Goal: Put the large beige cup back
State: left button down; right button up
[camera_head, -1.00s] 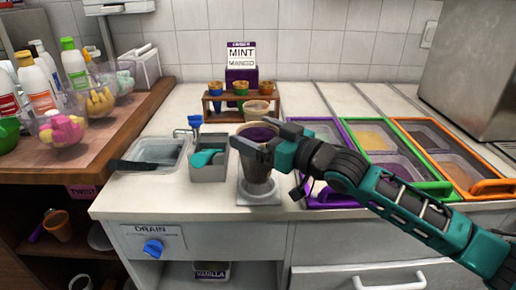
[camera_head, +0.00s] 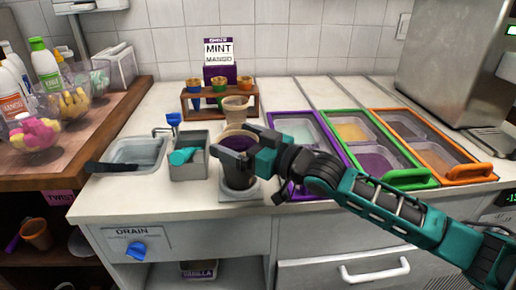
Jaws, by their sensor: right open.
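A cup with a beige rim and purple filling (camera_head: 240,172) stands upright on a small grey stand (camera_head: 240,194) near the counter's front edge. A smaller plain beige cup (camera_head: 236,104) stands just behind it. My right gripper (camera_head: 236,150) is open at the upper part of the purple-filled cup, in front of its rim. It hides part of the cup, and I cannot tell whether the fingers touch it. My left gripper is not in view.
A wooden rack (camera_head: 218,102) with several small cups stands behind. A grey bin (camera_head: 190,166) and a sink (camera_head: 133,157) lie to the left. Topping containers with purple, green and orange frames (camera_head: 482,172) fill the right. Bottles and bowls crowd the wooden counter (camera_head: 60,170).

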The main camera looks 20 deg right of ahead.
jog(key=v, duration=1.2)
jog(key=shift+f, duration=0.1)
dwell(0.4)
